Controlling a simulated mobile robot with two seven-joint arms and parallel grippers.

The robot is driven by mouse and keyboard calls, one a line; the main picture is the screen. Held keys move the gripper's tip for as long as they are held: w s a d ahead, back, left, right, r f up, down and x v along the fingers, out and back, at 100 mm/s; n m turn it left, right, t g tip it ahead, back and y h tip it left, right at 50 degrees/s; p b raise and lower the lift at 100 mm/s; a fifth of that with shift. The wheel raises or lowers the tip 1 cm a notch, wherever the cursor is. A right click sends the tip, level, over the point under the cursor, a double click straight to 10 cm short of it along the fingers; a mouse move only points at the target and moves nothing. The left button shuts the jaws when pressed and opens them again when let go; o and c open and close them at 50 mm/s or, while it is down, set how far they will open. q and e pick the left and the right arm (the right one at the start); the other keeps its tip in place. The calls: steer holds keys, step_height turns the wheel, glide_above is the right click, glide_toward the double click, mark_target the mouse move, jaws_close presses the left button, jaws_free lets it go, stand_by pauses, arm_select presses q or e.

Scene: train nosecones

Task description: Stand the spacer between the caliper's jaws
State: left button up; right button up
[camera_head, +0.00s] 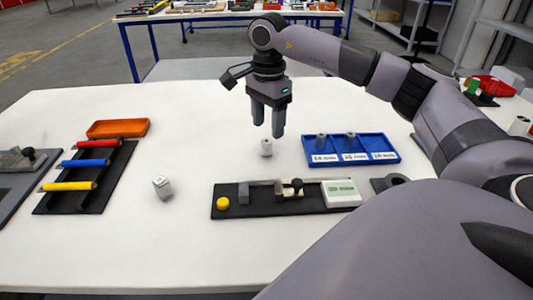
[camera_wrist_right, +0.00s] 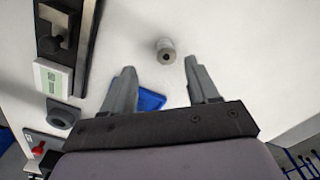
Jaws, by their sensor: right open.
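A small grey cylindrical spacer (camera_head: 266,148) stands upright on the white table, just below my right gripper (camera_head: 268,132). In the right wrist view the spacer (camera_wrist_right: 166,52), with a hole in its top, lies between the lines of the two open fingers (camera_wrist_right: 159,66), a little beyond their tips. The right gripper is open, empty and pointing down. The caliper (camera_head: 290,208) lies on a black base nearer to me, with grey jaws (camera_head: 244,193), a black knob and a display (camera_head: 341,193). Nothing shows between its jaws. My left gripper is not in view.
A blue labelled tray (camera_head: 382,146) right of the spacer holds grey cylinders in two compartments; its right one looks empty. A small grey piece (camera_head: 162,187) stands left of the caliper. A black rack (camera_head: 112,190) with coloured bars and an orange tray (camera_head: 118,128) are further left.

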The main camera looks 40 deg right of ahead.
mark_target(267, 141)
steer(key=shift+f, duration=0.8)
steer(key=f, duration=0.4)
steer(key=shift+w+d+f, duration=0.2)
steer(key=shift+w+f, duration=0.15)
steer(key=shift+f+p, duration=0.3)
steer(key=shift+f, duration=0.05)
jaws_close()
